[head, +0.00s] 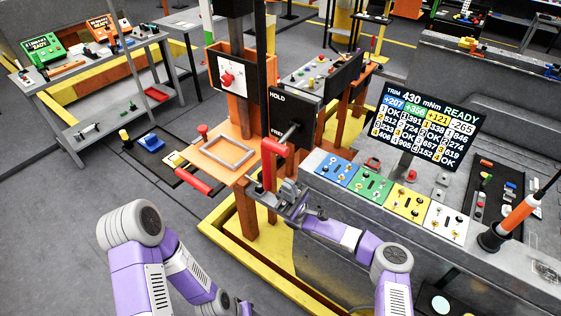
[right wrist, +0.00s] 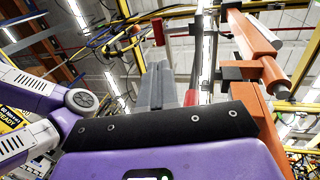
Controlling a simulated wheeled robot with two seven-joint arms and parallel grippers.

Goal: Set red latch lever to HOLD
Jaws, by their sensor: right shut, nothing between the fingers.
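The black latch plate (head: 290,117) reads HOLD at its top and FREE at its bottom. A dark shaft juts from it, and the red latch lever grip (head: 273,147) is at the shaft's near end, low, around the height of FREE. My right gripper (head: 277,196) is just below the red grip, shut and empty. I cannot tell whether it touches the lever. In the right wrist view its grey fingers (right wrist: 157,86) are together, with a red piece (right wrist: 158,32) beyond them.
An orange stand with a grey frame (head: 222,154) and another red handle (head: 193,182) is left of the plate. A bench with coloured switch panels (head: 370,186) and a screen (head: 425,122) is right. A yellow floor frame (head: 232,240) lies below. Open floor is at left.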

